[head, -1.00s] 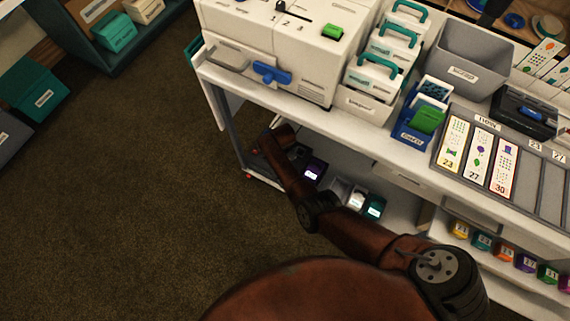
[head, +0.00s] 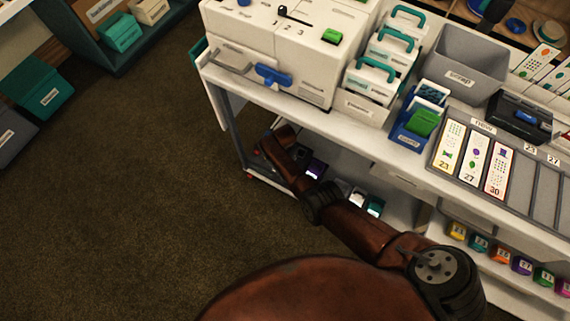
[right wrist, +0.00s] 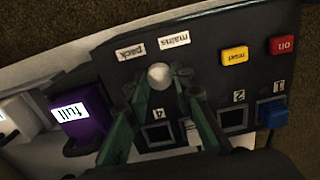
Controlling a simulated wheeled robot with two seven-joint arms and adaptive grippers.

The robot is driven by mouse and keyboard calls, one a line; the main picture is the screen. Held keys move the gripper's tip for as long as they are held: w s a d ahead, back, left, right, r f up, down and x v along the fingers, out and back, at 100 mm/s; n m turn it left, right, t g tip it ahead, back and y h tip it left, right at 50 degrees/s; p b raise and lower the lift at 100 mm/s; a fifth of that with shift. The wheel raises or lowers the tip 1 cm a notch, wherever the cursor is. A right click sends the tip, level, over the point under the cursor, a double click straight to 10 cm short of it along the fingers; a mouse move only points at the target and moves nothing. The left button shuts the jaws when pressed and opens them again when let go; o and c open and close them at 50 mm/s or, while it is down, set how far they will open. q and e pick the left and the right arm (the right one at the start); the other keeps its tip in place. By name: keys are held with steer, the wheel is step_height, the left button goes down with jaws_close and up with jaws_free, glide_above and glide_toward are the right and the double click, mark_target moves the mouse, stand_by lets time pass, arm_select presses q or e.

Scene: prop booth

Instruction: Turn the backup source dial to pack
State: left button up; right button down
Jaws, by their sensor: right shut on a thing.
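In the right wrist view a dark control panel (right wrist: 215,65) appears upside down. It carries a round pale dial knob (right wrist: 160,76), with the labels "pack" (right wrist: 132,50) and "mains" (right wrist: 174,39) beside it. My right gripper (right wrist: 160,92) has its two green fingers on either side of the knob and is shut on it. Which label the dial points to cannot be made out. In the head view my right arm reaches under the bench top to the lower shelf, and the gripper is hidden there. My left gripper is not in view.
The panel also has a red "on" button (right wrist: 282,45), a yellow "reset" button (right wrist: 235,55) and a blue plug (right wrist: 272,112) in a numbered socket. A purple "full" pack (right wrist: 80,122) stands close by. The white bench (head: 350,130) overhangs the arm.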

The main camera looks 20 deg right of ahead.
stand_by(0.4)
steer(key=c, duration=1.7)
jaws_free()
steer(key=shift+o, duration=0.2)
steer(key=shift+r, duration=0.1)
steer(key=shift+r, duration=0.5)
step_height(320, 180, up, 11)
steer(key=shift+f, duration=0.1)
